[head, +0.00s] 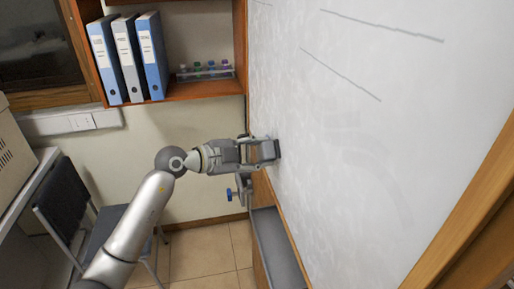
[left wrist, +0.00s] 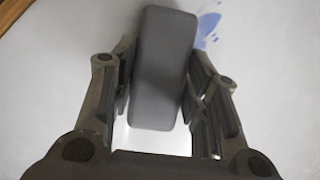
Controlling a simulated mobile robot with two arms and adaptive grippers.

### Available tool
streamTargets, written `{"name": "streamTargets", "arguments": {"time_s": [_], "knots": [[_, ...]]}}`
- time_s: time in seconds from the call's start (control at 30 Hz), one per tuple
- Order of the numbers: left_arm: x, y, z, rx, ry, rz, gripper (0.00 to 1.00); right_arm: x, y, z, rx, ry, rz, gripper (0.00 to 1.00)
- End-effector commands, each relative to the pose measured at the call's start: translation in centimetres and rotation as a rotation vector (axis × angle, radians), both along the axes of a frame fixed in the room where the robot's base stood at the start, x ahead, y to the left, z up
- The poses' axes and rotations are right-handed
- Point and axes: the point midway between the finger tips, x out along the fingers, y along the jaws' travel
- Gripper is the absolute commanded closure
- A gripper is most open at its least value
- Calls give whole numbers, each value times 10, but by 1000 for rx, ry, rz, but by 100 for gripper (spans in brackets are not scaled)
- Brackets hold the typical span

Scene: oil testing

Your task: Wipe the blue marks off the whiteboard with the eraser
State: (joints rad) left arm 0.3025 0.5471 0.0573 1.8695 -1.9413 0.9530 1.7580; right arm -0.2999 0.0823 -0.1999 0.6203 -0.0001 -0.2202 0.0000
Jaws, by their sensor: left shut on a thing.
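My left gripper (head: 264,151) is shut on a dark grey eraser (left wrist: 162,70), a block with rounded corners held between both fingers. In the head view the eraser (head: 277,149) is at the whiteboard's surface, near its lower left edge; I cannot tell whether it touches. The whiteboard (head: 400,150) fills the right side of the head view. In the left wrist view a blue mark (left wrist: 208,28) shows on the board just right of the eraser's far end. The head view shows no blue mark clearly. My right gripper is not in view.
Thin dark lines (head: 380,25) run across the upper board. A grey tray (head: 275,248) lies below the board's wooden frame. A blue-knobbed fitting (head: 230,194) is below my gripper. A shelf (head: 195,91) with binders (head: 127,60) and tubes is behind. A dark chair (head: 65,205) stands left.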

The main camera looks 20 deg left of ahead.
Motion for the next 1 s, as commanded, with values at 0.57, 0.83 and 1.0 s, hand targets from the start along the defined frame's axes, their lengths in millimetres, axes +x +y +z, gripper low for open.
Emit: {"name": "streamTargets", "arguments": {"time_s": [0.57,0.83,1.0], "knots": [[30,21,1,-1,-2,0,77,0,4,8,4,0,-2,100],[42,31,2,0,-1,2,77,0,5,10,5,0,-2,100],[53,40,1,-1,-1,1,77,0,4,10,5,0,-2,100]]}}
